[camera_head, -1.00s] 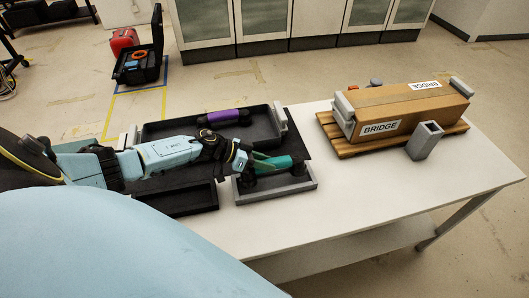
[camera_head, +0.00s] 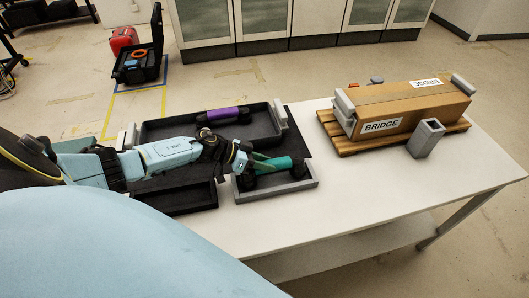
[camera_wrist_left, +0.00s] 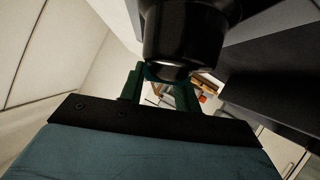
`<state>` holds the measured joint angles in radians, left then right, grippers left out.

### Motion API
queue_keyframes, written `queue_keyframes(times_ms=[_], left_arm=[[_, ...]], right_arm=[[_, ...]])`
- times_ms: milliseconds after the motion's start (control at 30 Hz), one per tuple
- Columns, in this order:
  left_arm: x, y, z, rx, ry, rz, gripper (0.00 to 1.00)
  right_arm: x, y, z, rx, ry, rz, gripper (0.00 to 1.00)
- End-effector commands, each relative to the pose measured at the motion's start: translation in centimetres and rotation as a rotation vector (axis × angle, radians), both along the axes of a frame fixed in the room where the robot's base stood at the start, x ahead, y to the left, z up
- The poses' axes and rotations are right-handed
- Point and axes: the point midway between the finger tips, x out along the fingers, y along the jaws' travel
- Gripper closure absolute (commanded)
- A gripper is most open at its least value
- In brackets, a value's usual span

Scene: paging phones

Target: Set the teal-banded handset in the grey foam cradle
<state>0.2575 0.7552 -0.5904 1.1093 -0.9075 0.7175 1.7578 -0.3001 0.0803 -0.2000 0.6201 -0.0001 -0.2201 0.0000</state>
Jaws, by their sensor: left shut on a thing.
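The teal-banded handset (camera_head: 278,163) has black ends and is held at the grey foam cradle (camera_head: 285,191), a shallow grey-rimmed tray with a dark inside on the table's near side. My left gripper (camera_head: 262,162) is shut on the handset's middle, with its green fingers around the band. The handset lies over the cradle, within its rim as seen from the head; I cannot tell whether it touches the floor of the cradle. In the left wrist view, a black round end of the handset (camera_wrist_left: 180,38) sits at the fingers and hides part of them. My right gripper is not in view.
A purple-banded handset (camera_head: 224,114) lies in a black tray (camera_head: 180,131) behind my left arm. Another black tray (camera_head: 185,211) is left of the cradle. A box marked BRIDGE (camera_head: 400,108) rests on a wooden pallet (camera_head: 345,147), beside a grey hollow block (camera_head: 426,139). The table's front right is clear.

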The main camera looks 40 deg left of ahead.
Motion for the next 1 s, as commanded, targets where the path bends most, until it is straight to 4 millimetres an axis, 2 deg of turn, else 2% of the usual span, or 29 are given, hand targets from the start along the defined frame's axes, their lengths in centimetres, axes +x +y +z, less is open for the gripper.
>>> queue_keyframes(times_ms=[33, 67, 100, 433, 1000], left_arm=[[0.1, 0.0, -0.1, -0.002, -0.001, 0.000, 1.00], [0.1, 0.0, 0.0, -0.002, -0.001, 0.000, 0.64], [0.1, 0.0, 0.0, -0.002, -0.001, 0.000, 0.59], [-0.2, 0.2, 0.1, 0.000, 0.001, 0.000, 0.59], [-2.7, 3.2, 2.3, 0.000, 0.003, 0.000, 0.59]], right_arm=[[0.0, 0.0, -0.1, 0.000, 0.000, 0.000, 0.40], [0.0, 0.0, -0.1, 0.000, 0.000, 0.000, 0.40], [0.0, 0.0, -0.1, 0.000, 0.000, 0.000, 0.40], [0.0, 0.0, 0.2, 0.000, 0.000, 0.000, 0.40], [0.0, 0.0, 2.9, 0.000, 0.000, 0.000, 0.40]])
